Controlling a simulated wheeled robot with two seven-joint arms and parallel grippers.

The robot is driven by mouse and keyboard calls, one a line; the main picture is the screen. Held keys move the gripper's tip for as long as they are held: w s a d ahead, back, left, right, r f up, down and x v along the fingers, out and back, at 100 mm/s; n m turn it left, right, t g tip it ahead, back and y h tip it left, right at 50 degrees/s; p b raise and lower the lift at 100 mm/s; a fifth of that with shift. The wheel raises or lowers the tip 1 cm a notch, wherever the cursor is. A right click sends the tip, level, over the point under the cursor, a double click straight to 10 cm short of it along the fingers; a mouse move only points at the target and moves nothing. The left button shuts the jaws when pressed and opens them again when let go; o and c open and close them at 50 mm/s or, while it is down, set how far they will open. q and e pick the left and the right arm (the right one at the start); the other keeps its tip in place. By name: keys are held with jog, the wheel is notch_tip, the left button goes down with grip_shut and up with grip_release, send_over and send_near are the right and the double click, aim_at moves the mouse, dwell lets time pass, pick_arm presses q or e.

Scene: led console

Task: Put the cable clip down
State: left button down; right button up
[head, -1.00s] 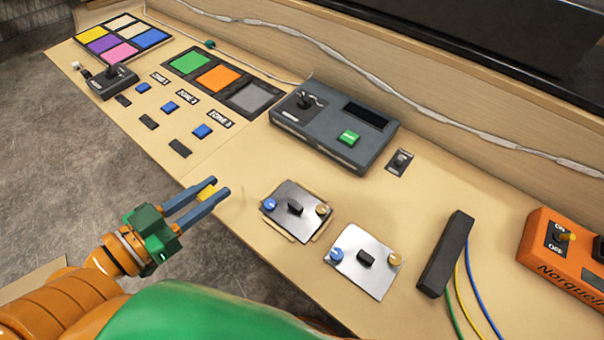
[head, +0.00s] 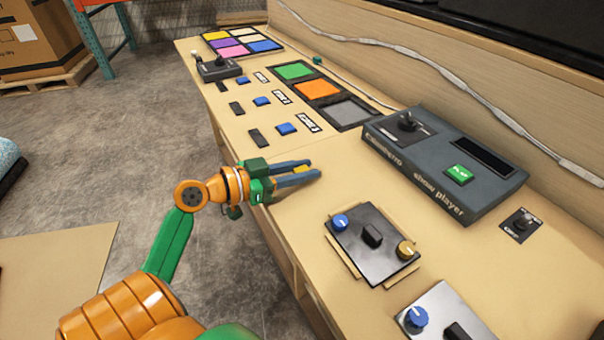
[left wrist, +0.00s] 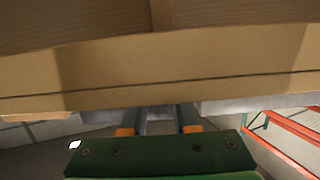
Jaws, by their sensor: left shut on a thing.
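My left gripper (head: 314,168) is shut on a small yellow piece, the cable clip (head: 302,170), which shows between its two blue-grey fingers. The fingers point right across the front edge of the wooden table (head: 350,185), between the zone switches and the plate with knobs. I cannot tell how high the clip is above the tabletop. In the left wrist view, my fingers (left wrist: 160,122) show in front of a wooden edge, and the clip cannot be made out. My right gripper is not in view.
The grey show player (head: 440,160) stands to the right. A plate with blue and yellow knobs (head: 372,240) lies nearer. Blue and black zone switches (head: 285,128) and coloured panels (head: 323,88) are farther back. A white cable (head: 460,85) runs along the back. Bare wood lies around the fingers.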

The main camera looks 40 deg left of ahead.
pick_arm(q)
jog(key=shift+f, duration=0.1)
jog(key=shift+f, duration=0.15)
jog(key=c, duration=0.7)
grip_release()
jog(key=shift+r, duration=0.25)
